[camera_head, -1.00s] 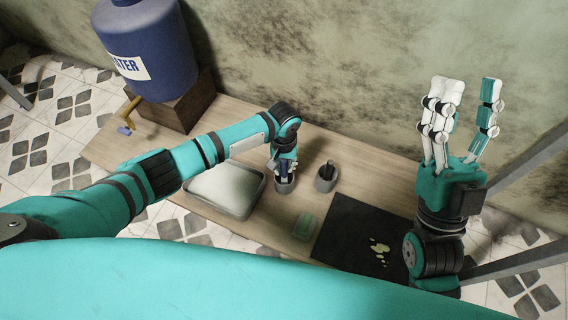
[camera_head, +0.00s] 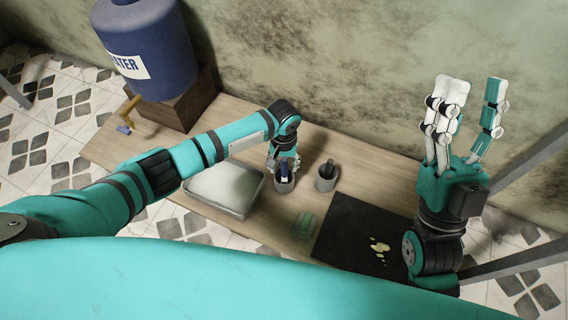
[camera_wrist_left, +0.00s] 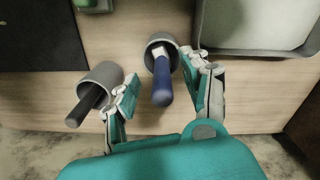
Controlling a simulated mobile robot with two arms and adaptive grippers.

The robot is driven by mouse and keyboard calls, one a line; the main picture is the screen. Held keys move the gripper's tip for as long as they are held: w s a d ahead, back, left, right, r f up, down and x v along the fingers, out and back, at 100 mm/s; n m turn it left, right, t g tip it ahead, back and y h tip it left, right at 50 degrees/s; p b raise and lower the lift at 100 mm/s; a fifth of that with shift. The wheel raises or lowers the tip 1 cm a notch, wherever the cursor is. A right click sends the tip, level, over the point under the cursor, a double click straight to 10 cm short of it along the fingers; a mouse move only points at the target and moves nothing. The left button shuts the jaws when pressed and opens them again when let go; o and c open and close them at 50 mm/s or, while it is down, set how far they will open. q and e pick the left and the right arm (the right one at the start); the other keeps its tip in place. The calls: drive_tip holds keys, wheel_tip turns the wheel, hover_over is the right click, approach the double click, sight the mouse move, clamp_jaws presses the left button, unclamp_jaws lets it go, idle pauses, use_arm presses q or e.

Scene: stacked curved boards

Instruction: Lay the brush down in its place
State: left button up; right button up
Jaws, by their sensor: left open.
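A blue-handled tool, likely the brush (camera_wrist_left: 162,82), stands in a grey cup (camera_wrist_left: 160,42) with its lower end hidden inside. In the head view its handle (camera_head: 285,174) shows above the cup (camera_head: 285,185). My left gripper (camera_head: 290,163) is open at the handle, above the cup. In the left wrist view its fingers (camera_wrist_left: 165,92) are spread, one on each side of the handle, with gaps visible. My right gripper (camera_head: 471,85) is raised at the right, fingers pointing up and apart, empty.
A second grey cup (camera_head: 326,184) with a dark handle stands to the right. A tray (camera_head: 230,210) lies left, a small green block (camera_head: 304,224) in front, and a black mat (camera_head: 345,235) with pale yellow spots at right. A blue water barrel (camera_head: 150,50) stands back left.

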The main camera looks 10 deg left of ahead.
use_arm(q)
wheel_tip(320, 180, up, 11)
drive_tip(key=shift+r, duration=0.1)
idle(0.6)
